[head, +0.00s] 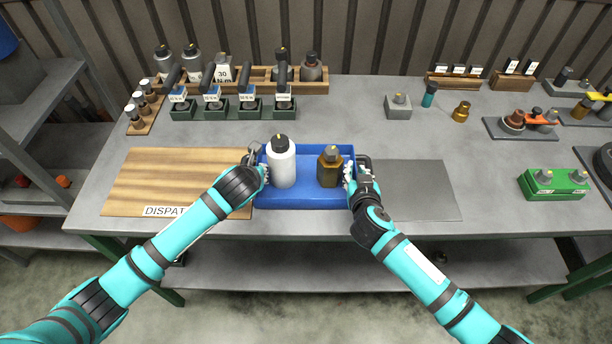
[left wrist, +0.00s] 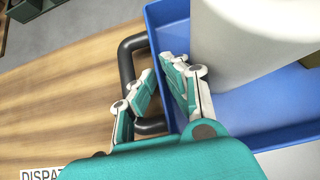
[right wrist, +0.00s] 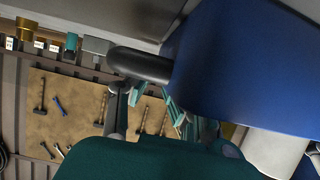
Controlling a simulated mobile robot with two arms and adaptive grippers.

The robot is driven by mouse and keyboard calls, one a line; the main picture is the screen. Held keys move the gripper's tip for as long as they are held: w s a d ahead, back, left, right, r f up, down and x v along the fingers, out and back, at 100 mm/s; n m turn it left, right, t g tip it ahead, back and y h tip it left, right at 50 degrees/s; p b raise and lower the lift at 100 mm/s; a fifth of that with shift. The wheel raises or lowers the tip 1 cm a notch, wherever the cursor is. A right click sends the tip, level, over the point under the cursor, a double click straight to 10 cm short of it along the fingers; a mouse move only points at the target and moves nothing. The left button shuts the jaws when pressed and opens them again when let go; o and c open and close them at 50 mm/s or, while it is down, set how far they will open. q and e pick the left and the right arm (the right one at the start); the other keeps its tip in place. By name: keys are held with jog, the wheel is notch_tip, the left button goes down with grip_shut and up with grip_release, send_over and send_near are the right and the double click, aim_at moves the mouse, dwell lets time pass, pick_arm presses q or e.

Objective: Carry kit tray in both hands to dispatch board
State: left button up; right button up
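The blue kit tray (head: 312,202) is in the middle of the bench front, spanning the gap between the dispatch board (head: 140,185) and a grey mat. A white bottle (head: 281,165) and a brown bottle (head: 329,168) stand upright in it. My left gripper (left wrist: 160,85) is at the tray's left handle (left wrist: 126,65), its fingers a little apart and overlapping the handle and tray wall. My right gripper (right wrist: 148,105) is at the right handle (right wrist: 140,65), fingers also a little apart. Whether either clamps its handle, or whether the tray is lifted, I cannot tell.
The wooden dispatch board at left is bare except for its label. The grey mat (head: 415,190) at right is empty. Several green holders (head: 230,107) and a wooden rack (head: 322,86) stand behind.

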jog(key=shift+w+f, duration=0.15)
jog(key=shift+w, duration=0.15)
grip_shut()
dwell(0.3)
jog(key=shift+w+r, duration=0.15)
jog(key=shift+r, duration=0.15)
